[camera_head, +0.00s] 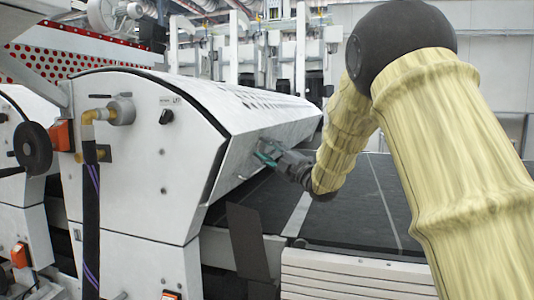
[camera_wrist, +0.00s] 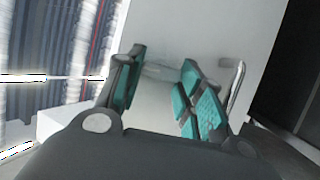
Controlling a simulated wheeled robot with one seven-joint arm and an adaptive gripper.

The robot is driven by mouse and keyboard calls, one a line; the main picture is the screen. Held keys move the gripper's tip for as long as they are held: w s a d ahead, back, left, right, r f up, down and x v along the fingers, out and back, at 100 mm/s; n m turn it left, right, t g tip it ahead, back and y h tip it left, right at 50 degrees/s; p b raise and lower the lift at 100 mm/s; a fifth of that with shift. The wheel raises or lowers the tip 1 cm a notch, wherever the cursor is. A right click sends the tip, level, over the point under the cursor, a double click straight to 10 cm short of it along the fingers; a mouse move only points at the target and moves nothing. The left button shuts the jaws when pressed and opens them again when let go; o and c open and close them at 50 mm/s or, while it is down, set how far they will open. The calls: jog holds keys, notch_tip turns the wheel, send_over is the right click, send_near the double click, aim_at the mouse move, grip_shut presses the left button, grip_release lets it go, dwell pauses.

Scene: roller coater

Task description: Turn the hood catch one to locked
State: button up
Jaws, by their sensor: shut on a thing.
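My gripper (camera_head: 267,157) is at the sloping front face of the white machine hood (camera_head: 235,115). In the wrist view its teal-padded fingers (camera_wrist: 163,64) point at the white panel. They are shut on a small pale part, which I take to be the hood catch (camera_wrist: 155,71). Only a faint bit of it shows between the fingers, so its turn position cannot be read. In the head view the catch is hidden by the gripper.
A bent metal handle (camera_wrist: 236,92) stands on the panel just right of the right finger. The dark conveyor belt (camera_head: 360,205) runs below and right of the hood. A black hose (camera_head: 90,220) and a black handwheel (camera_head: 33,147) are at the left.

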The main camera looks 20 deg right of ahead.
jog(key=o, duration=1)
jog(key=shift+s, duration=0.1)
jog(key=v, duration=1.1)
jog(key=shift+s+d+f, duration=0.2)
jog(key=shift+s+d, duration=0.05)
